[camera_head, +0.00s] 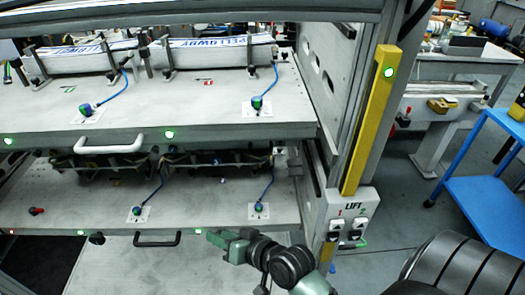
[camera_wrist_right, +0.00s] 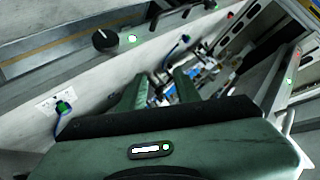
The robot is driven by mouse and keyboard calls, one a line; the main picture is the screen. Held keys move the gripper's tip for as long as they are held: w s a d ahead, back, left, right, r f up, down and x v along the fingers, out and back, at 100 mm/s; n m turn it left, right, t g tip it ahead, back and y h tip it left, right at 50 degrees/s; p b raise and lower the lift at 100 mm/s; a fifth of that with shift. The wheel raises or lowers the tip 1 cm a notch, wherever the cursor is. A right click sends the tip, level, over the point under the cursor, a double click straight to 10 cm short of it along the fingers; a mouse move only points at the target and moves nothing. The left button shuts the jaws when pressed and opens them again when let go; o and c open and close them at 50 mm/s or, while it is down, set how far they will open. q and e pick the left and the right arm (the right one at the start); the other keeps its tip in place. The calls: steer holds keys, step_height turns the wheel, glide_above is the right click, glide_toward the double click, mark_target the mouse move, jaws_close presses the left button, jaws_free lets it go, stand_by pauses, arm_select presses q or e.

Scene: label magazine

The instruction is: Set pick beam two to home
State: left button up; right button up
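The task's pick beam two is not clearly marked. A dark beam-like row of parts (camera_head: 220,159) runs along the back of the lower shelf (camera_head: 100,195). A black round knob (camera_head: 97,238) sits on the lower shelf's front edge, beside a green light. The knob also shows in the right wrist view (camera_wrist_right: 104,40). My right gripper (camera_head: 214,237) is near that front edge, right of the black handle (camera_head: 157,240) and well apart from the knob. In the wrist view its two green fingers (camera_wrist_right: 158,88) are apart with nothing clearly held between them. My left gripper is not in view.
The upper shelf (camera_head: 40,115) carries label stacks (camera_head: 215,52) and has a white handle (camera_head: 109,145). Blue-green fittings with blue cables stand on both shelves. A LIFT switch panel (camera_head: 352,222) and yellow post (camera_head: 370,120) stand at right. A blue cart (camera_head: 485,205) stands farther right.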

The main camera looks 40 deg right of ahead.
steer(key=w+d+r+m+t+h, duration=0.2)
steer(key=w+d+r+m+t, duration=0.2)
steer(key=w+m, duration=0.15)
steer(key=m+t+h, duration=0.1)
steer(key=m+h, duration=1.1)
steer(key=m, duration=0.3)
glide_toward(262, 151)
steer(key=x, duration=0.3)
steer(key=p+x, duration=0.1)
steer(key=x, duration=0.6)
steer(key=shift+w+d+f+p, duration=0.15)
steer(key=shift+d+p, duration=0.1)
steer(key=shift+p, duration=0.05)
jaws_close()
steer(key=shift+f, duration=0.1)
